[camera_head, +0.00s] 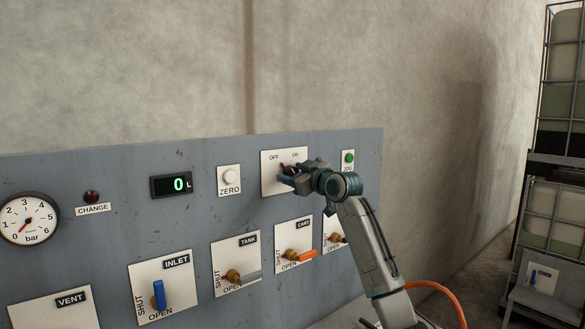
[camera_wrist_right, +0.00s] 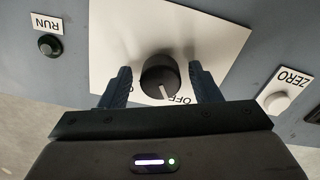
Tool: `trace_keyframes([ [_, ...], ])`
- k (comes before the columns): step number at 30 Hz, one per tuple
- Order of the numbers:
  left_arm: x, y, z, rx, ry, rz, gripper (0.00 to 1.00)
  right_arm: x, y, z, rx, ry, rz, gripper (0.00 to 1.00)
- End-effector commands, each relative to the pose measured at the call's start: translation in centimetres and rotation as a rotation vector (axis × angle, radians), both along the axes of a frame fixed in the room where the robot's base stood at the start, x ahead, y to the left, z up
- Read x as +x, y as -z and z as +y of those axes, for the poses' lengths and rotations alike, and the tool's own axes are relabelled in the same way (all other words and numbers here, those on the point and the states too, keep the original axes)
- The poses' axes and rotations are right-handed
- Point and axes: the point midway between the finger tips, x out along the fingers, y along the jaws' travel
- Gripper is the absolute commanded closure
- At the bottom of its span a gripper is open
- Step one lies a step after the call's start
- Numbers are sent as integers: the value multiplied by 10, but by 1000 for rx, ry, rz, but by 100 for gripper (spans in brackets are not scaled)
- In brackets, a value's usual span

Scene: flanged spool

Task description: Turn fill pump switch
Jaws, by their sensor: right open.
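The switch plate (camera_head: 270,184) is white, marked OFF and ON, on the grey panel. In the head view my right gripper (camera_head: 286,174) is in front of it and hides most of the knob. The right wrist view shows the black round switch knob (camera_wrist_right: 158,72) on its white plate (camera_wrist_right: 112,30), with its white pointer line towards the OFF label (camera_wrist_right: 182,99). My right gripper (camera_wrist_right: 163,86) is open, with one finger on each side of the knob. Gaps show between fingers and knob. My left gripper is out of view.
A round ZERO button (camera_head: 229,177) and a display reading 0 L (camera_head: 171,185) are left of the switch; a green button (camera_head: 348,158) is right. Valve handles, including TANK (camera_head: 234,276) and CART (camera_head: 300,256), stick out below. Caged tanks (camera_head: 553,215) stand far right.

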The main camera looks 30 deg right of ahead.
Motion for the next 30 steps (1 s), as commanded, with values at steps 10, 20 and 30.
trace_keyframes([
  [10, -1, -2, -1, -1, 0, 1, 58, 5, 1, 1, -1, 0, 0, 43],
  [20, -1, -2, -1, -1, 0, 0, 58, 5, 1, 1, 0, 0, 0, 88],
  [30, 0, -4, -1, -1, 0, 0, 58, 5, 0, 1, 83, 0, 6, 88],
])
